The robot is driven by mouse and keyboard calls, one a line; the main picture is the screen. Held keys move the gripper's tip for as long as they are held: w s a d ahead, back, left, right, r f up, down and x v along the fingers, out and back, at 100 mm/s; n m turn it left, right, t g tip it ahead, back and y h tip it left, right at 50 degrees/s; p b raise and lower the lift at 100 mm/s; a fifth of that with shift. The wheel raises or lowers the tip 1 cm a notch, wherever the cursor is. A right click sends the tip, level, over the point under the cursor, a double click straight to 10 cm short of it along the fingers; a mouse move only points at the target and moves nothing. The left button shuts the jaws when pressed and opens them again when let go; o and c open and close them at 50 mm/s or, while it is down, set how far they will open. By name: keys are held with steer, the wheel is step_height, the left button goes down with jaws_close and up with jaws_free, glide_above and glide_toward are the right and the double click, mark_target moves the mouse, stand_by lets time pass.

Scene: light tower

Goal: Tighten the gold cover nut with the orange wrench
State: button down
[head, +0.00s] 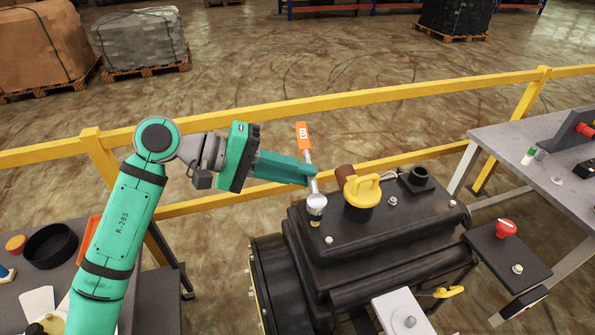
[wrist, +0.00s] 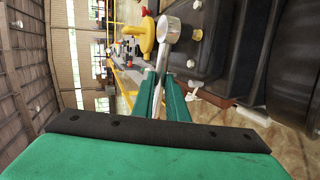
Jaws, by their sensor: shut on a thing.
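The orange wrench (head: 304,138) has an orange handle, a silver shaft and a round silver head (head: 317,204). My gripper (head: 312,175) is shut on its shaft, between handle and head. The wrench is tilted, handle up and away, head down at the near left corner of the black housing's top. A small gold piece (head: 315,223), likely the gold cover nut, shows just below the head, which hides part of it. In the wrist view the silver head (wrist: 168,29) shows beyond my fingertips (wrist: 163,78).
A yellow rail (head: 250,112) runs behind. A red knob (head: 506,228) sits on a plate at right. A grey table (head: 500,135) stands far right.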

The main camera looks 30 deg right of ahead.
steer(key=shift+f, duration=0.85)
stand_by(0.3)
steer(key=shift+d, duration=0.1)
stand_by(0.4)
steer(key=shift+s+d+f+m+g+y, duration=0.1)
steer(key=shift+d+m+g+y, duration=0.3)
steer(key=shift+m+g, duration=0.3)
steer(key=shift+s+d+f+m+g+y, duration=0.15)
steer(key=shift+d+m+g+y, duration=0.25)
steer(key=shift+m+g, duration=0.25)
steer(key=shift+a+n+t, duration=0.15)
steer(key=shift+n+t, duration=0.1)
steer(key=shift+r, duration=0.2)
steer(key=shift+r, duration=2.75)
